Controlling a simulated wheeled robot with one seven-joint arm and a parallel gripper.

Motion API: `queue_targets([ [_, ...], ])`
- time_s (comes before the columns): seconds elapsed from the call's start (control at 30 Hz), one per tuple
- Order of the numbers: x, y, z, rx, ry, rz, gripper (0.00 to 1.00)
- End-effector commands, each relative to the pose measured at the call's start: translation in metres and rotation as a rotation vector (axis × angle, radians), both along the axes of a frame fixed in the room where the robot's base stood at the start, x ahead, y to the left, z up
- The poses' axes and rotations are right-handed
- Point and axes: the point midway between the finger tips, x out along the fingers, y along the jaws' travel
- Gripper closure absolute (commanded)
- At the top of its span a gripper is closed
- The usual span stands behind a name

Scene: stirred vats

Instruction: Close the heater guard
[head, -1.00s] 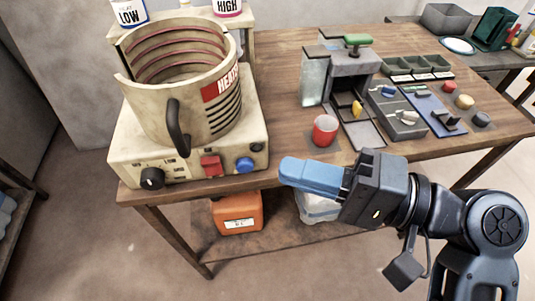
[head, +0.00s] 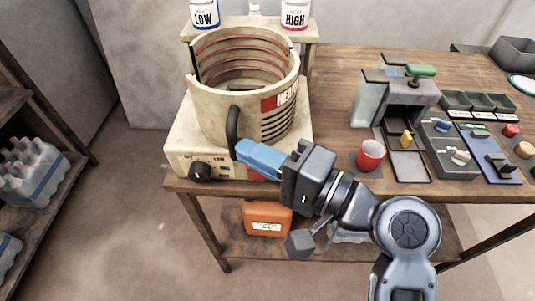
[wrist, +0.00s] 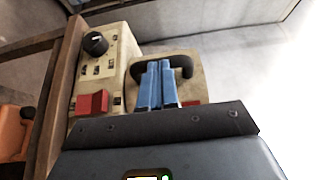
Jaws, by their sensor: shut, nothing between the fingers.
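The heater (head: 183,135) is a beige box on the wooden table, with a tall round guard (head: 213,112) on it. Red coils show inside the guard, and a red "HEATER" label is on its right side. A black curved handle (head: 232,124) stands out from the guard's front; it also shows in the wrist view (wrist: 184,68). My gripper (head: 240,149) has blue fingers, shut and empty, at the handle's lower right side. In the wrist view my fingertips (wrist: 157,64) overlap the handle's middle. I cannot tell whether they touch it. The heater's front right is partly hidden by my gripper.
A red cup (head: 370,154) stands to the right, beside a grey dispenser (head: 392,100) with a green knob. LOW (head: 204,14) and HIGH (head: 295,14) containers stand on a shelf behind. An orange canister (head: 267,218) is below the table. Open floor lies at the left front.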

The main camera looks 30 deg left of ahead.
Motion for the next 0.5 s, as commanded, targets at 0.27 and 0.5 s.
queue_targets([
  [0.27, 0.000, 0.000, 0.000, 0.000, 0.000, -0.001, 1.00],
  [0.5, -0.007, 0.022, 0.003, -0.001, 0.004, -0.092, 1.00],
])
